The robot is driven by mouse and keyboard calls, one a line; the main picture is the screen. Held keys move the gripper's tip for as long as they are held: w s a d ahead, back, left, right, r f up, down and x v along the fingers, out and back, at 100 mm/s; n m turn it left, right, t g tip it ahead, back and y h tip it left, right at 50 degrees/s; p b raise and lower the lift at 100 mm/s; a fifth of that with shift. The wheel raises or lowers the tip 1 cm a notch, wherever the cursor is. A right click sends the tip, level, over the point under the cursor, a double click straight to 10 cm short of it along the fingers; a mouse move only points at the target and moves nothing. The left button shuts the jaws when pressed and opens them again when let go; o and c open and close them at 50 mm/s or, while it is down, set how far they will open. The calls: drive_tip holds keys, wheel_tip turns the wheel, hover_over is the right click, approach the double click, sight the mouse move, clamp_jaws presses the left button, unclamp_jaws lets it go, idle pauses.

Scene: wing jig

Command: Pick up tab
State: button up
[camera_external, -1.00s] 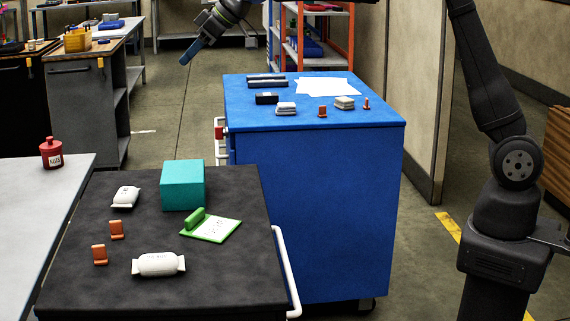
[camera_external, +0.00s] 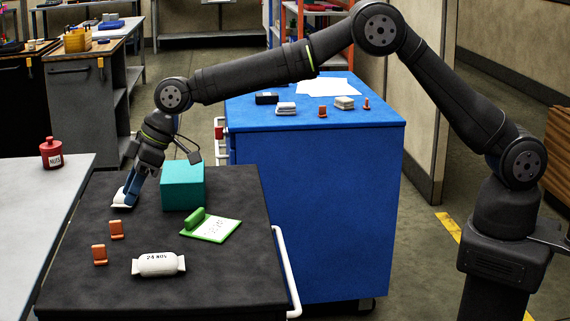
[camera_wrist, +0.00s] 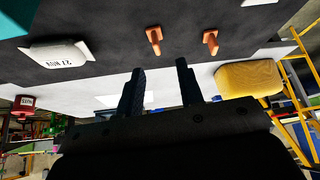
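Two orange tabs stand on the black cart top, one (camera_external: 117,230) a little behind the other (camera_external: 100,255). Both also show in the wrist view, one near top centre (camera_wrist: 154,38) and one to its right (camera_wrist: 211,41). The tabs lie beyond the fingertips.
A teal box (camera_external: 183,186) stands right of my gripper. The blue cabinet (camera_external: 313,180) holds more small parts. A red bottle (camera_external: 51,153) stands on the grey table.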

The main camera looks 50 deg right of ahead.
sight(115, 221)
drive_tip(key=shift+w+x, duration=0.15)
drive_tip(key=shift+x, duration=2)
drive_tip(key=shift+w+x, duration=0.15)
drive_tip(key=shift+x, duration=2)
drive_tip(key=shift+d, duration=0.1)
clamp_jaws()
